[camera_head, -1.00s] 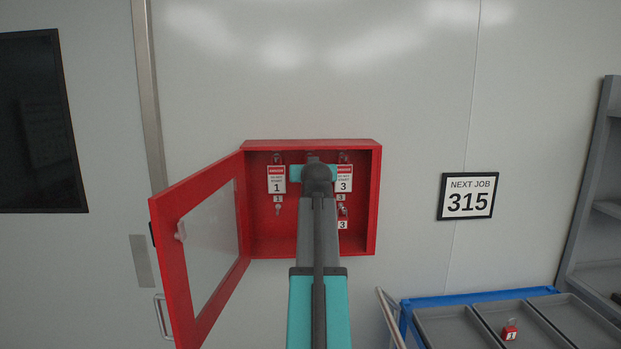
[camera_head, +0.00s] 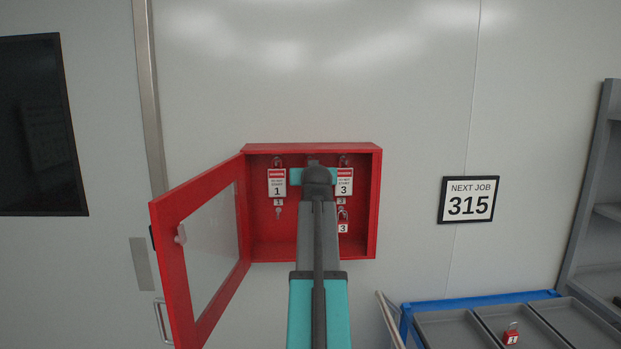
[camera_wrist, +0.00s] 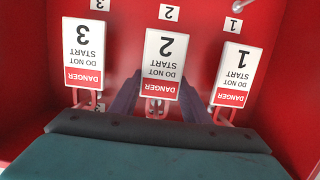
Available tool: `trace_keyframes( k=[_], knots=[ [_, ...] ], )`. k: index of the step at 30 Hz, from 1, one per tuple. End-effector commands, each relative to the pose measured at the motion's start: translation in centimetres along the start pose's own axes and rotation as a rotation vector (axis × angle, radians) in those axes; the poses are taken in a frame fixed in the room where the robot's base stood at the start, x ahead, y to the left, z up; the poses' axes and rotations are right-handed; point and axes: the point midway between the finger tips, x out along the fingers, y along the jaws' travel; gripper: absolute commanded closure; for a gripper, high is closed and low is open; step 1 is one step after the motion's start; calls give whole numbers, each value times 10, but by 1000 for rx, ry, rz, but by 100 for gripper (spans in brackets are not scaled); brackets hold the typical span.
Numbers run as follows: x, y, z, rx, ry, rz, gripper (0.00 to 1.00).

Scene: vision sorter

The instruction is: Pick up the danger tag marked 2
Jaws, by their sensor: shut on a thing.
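The danger tag marked 2 (camera_wrist: 164,57) is white with a red DANGER band and shows upside down in the wrist view, hanging in the red cabinet (camera_head: 312,148). My gripper (camera_wrist: 157,88) has its two dark fingers on either side of this tag near its red end and is shut on it. A hook or shackle shows below the tag, partly hidden by my gripper body. In the head view my arm hides tag 2 and the fingers. Tag 1 (camera_head: 277,183) and tag 3 (camera_head: 344,182) hang on either side.
The cabinet's glazed door (camera_head: 205,255) stands open to the left. A red padlock marked 1 (camera_head: 511,337) lies in a grey tray at lower right. A sign (camera_head: 468,200) reads NEXT JOB 315.

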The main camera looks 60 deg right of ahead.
Motion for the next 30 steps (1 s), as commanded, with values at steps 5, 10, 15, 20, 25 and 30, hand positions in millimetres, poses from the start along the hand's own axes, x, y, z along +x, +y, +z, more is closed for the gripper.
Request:
trace_keyframes(
  k=[5,10,15,20,25,30],
  knots=[
    [0,0,-5,0,1,0,78],
    [-1,0,-12,0,0,0,78],
    [-13,0,-11,0,1,0,78],
    [-30,1,-6,0,1,1,78],
    [-57,1,0,0,2,1,78],
    [-86,1,6,1,2,1,78]
  ],
)
